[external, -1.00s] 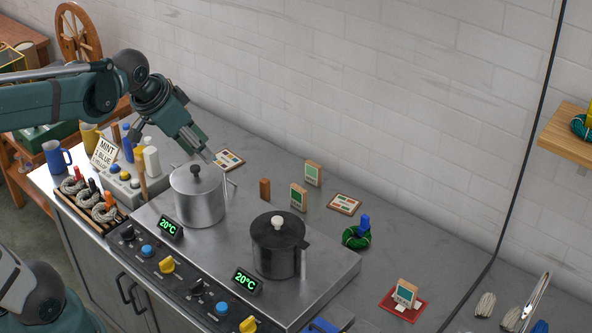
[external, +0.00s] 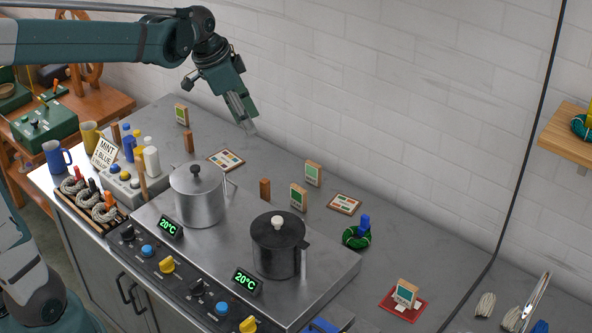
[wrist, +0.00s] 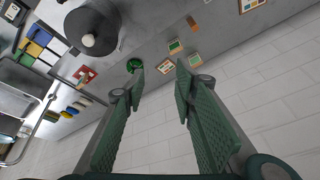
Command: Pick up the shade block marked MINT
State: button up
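Several upright wooden-framed blocks with green faces are in the external view; their lettering is too small to read, so I cannot tell which is MINT. One block (external: 182,114) stands at the back left. Another (external: 313,173) stands near the wall, and a third (external: 298,196) is just in front of it; these two also show in the wrist view (wrist: 195,60) (wrist: 175,46). A fourth block (external: 405,293) stands on a red mat (external: 388,303). My gripper (external: 246,127) is high above the counter, left of the middle blocks. In the wrist view its fingers (wrist: 159,75) are apart and empty.
A steel pot (external: 198,200) and a black pot (external: 278,250) stand on the cooker. Brown posts (external: 265,188) (external: 189,141), flat cards (external: 226,159) (external: 345,203) and a green skein (external: 357,237) are nearby. A sign (external: 103,153) reads MINT & BLUE. Bare counter lies between the skein and mat.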

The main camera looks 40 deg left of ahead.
jog(key=w+a+f+m+g, duration=0.1)
jog(key=w+f+m, duration=0.25)
jog(key=w, duration=0.65)
jog(key=m+g+h+b, duration=0.1)
jog(key=m+g+h, duration=0.2)
jog(key=m, duration=0.4)
send_over(312, 162)
jog(key=a, duration=0.2)
notch_tip(312, 162, down, 24)
jog(key=shift+s, duration=0.15)
jog(key=shift+a+f, duration=0.1)
jog(key=shift+f, duration=0.25)
jog(key=shift+x, duration=1.25)
jog(key=shift+b+x, duration=0.5)
jog(key=shift+x, duration=2.1)
